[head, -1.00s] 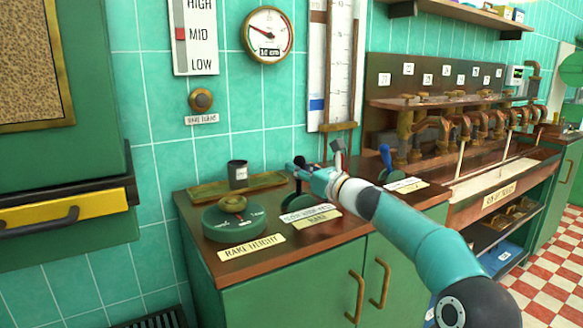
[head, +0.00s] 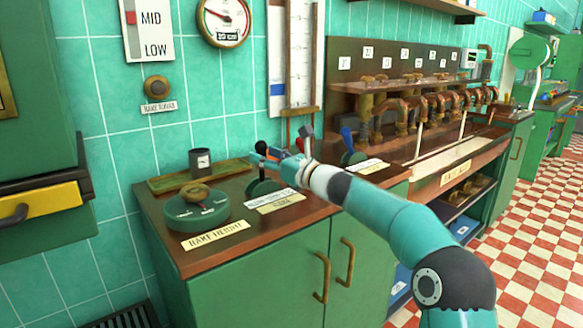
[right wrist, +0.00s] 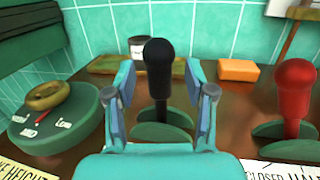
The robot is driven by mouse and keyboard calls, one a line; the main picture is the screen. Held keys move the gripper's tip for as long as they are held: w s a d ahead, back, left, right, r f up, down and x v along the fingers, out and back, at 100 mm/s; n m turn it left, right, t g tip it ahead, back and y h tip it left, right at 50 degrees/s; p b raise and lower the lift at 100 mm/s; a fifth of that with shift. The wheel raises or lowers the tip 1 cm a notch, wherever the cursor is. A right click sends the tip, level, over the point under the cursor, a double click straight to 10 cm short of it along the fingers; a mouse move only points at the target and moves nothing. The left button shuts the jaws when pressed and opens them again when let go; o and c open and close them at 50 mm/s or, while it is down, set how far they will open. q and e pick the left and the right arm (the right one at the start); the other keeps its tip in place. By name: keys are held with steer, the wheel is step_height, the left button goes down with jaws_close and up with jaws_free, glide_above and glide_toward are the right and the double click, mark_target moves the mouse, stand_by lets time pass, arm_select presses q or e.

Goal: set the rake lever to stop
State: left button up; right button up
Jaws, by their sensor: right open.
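The black-knobbed lever (right wrist: 159,68) stands upright between the open fingers of my right gripper (right wrist: 160,88) in the right wrist view. Gaps show on both sides, so I see no finger touching it. A green base is at its foot. In the head view my right gripper (head: 266,153) is at this lever, whose dark knob (head: 261,146) shows just beyond the fingertips. The label plate (head: 281,202) in front appears to read RAKE; its setting words are too small to read surely. My left gripper is not in view.
The rake height dial (head: 197,207) sits left on the counter. A dark cup (head: 201,161) stands on a green tray (head: 163,184) behind. A red lever (right wrist: 295,85) and an orange block (right wrist: 238,70) are to the right. A blue lever (head: 348,139) is farther right.

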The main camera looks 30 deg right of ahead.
steer(key=v, duration=0.9)
steer(key=shift+s+f, duration=0.2)
steer(key=shift+s, duration=0.2)
steer(key=shift+d, duration=0.1)
